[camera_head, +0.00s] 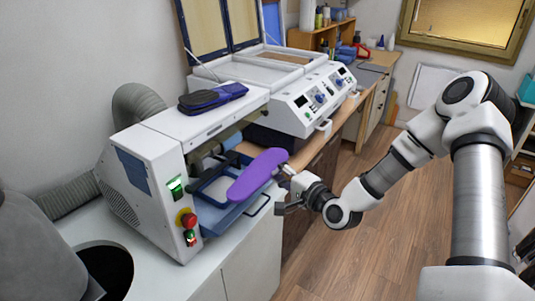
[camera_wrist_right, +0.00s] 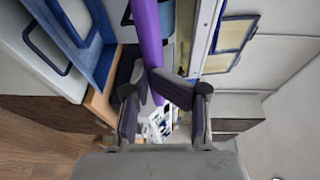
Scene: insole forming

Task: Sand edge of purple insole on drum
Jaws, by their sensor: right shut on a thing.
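The purple insole (camera_head: 256,175) is held up in front of the white sanding machine (camera_head: 155,165), its long sole reaching left over the blue tray. My right gripper (camera_head: 284,174) is shut on the insole's right end. In the right wrist view the insole (camera_wrist_right: 147,30) shows edge-on as a narrow purple strip between the two fingers (camera_wrist_right: 148,78). The drum is not clearly visible; the machine's opening behind the insole is partly hidden. I cannot tell whether the insole touches anything there. My left gripper is not in view.
The machine's front carries a red stop button (camera_head: 185,219). A blue tray (camera_head: 232,216) with a dark handle juts out below the insole. A second white machine (camera_head: 310,95) stands behind. Wooden floor (camera_head: 330,262) is clear at right.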

